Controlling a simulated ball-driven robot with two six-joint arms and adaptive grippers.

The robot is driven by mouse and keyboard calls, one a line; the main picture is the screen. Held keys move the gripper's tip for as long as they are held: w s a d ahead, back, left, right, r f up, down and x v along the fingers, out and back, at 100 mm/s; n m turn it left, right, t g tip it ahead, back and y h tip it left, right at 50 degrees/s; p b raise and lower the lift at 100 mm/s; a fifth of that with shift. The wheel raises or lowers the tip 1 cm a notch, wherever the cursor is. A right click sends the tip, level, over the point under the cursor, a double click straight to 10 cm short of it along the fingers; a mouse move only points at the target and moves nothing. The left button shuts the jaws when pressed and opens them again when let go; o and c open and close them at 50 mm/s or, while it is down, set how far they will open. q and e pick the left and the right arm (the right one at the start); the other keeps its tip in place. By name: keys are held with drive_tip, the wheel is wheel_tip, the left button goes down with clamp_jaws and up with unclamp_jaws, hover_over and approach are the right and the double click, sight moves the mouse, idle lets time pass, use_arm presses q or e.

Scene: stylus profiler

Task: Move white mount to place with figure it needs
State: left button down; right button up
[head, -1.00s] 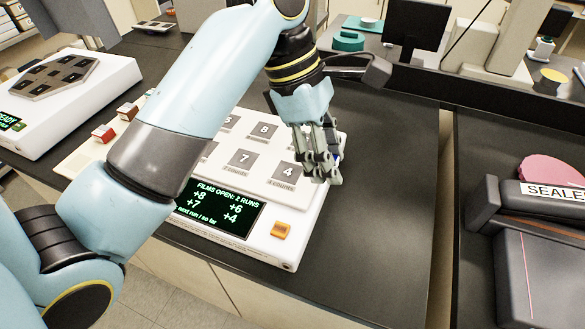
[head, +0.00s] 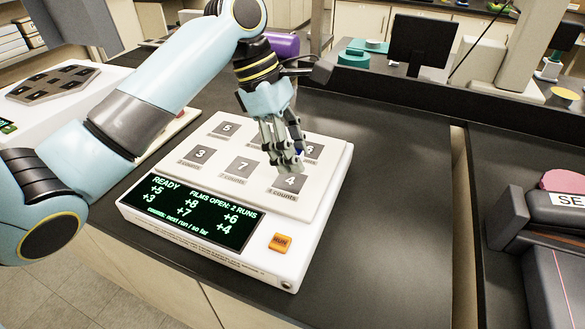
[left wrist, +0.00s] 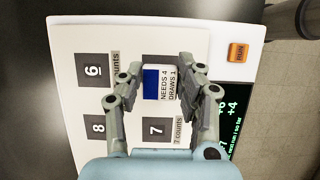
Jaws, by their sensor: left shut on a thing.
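The white mount (left wrist: 162,88) has a blue patch and the print "NEEDS 4 DRAWS 1". In the left wrist view it sits between the two fingers of my left gripper (left wrist: 157,68), which is shut on it. In the head view my left gripper (head: 286,163) points down over the white tester's top plate, by the grey place marked 4 (head: 289,182). Only a sliver of blue shows at its fingers there. In the wrist view the mount hides place 4. I cannot tell whether the mount touches the plate. My right gripper is out of view.
Places 7 (head: 242,166), 3 (head: 200,154) and 5 (head: 225,129) show bare beside it. The screen (head: 190,214) reads "READY" and "FILMS OPEN: 2 RUNS". An orange RUN button (head: 281,242) sits at the front. The dark bench (head: 390,200) is clear to the right.

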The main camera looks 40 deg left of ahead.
sight(292, 183)
use_arm(q)
wheel_tip(292, 183, down, 4)
drive_tip(key=shift+r, duration=0.1)
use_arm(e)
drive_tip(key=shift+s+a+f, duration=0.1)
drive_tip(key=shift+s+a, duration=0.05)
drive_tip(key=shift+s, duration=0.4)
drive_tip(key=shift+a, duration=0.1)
use_arm(q)
drive_tip(key=shift+s, duration=0.1)
drive_tip(key=shift+s+f+p, duration=0.3)
drive_tip(key=shift+f+p, duration=0.1)
drive_tip(key=shift+f, duration=0.3)
drive_tip(key=c, duration=1.1)
unclamp_jaws()
drive_tip(key=shift+c, duration=0.2)
drive_tip(key=shift+o, duration=1.4)
drive_tip(key=shift+w+d+f, duration=0.1)
drive_tip(key=shift+w, duration=0.1)
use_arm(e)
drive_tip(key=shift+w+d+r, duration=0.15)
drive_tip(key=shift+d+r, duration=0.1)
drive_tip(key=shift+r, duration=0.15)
